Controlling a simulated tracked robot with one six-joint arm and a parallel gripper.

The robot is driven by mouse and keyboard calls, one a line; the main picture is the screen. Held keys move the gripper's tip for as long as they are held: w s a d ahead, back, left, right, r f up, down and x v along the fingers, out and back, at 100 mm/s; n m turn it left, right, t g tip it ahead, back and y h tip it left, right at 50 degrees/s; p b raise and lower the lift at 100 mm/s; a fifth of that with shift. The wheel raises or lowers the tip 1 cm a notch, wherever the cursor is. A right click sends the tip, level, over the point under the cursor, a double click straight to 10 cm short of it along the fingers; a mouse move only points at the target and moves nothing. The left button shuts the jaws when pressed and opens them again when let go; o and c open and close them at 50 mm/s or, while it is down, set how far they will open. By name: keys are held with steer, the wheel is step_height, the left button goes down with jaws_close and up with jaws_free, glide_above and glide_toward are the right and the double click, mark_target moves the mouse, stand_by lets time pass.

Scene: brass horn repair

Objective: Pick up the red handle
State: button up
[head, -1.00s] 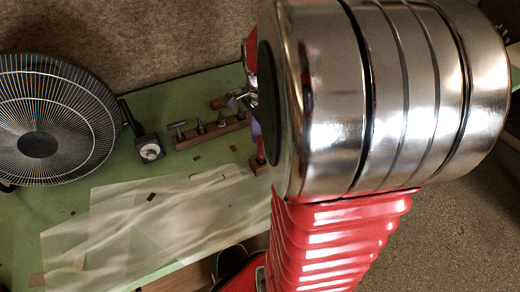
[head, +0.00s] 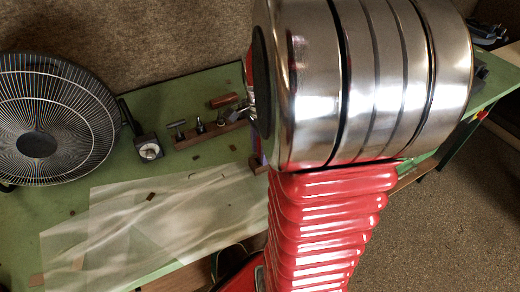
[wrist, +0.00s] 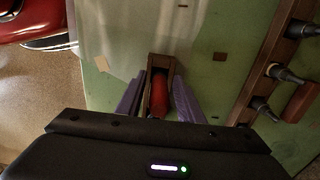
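In the wrist view a red handle (wrist: 159,101) shows between the two purple fingers of my gripper (wrist: 158,98). It is by a small brown wooden block (wrist: 161,69), which also shows in the head view (head: 257,164). The fingers stand on either side of the handle, with narrow gaps visible; the gripper looks open. Whether either finger touches the handle is hard to tell. In the head view my arm hides the handle and most of the gripper.
A wooden rack (head: 213,134) holds several dark tools. A red-brown handle (head: 223,101) lies behind it. Translucent sheets (head: 150,215) cover the green bench's front.

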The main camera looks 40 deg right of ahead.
jaws_close()
steer(key=shift+r, duration=0.15)
step_height(320, 180, up, 10)
steer(key=shift+f, duration=0.1)
stand_by(0.6)
steer(key=shift+a+f, duration=0.1)
stand_by(0.5)
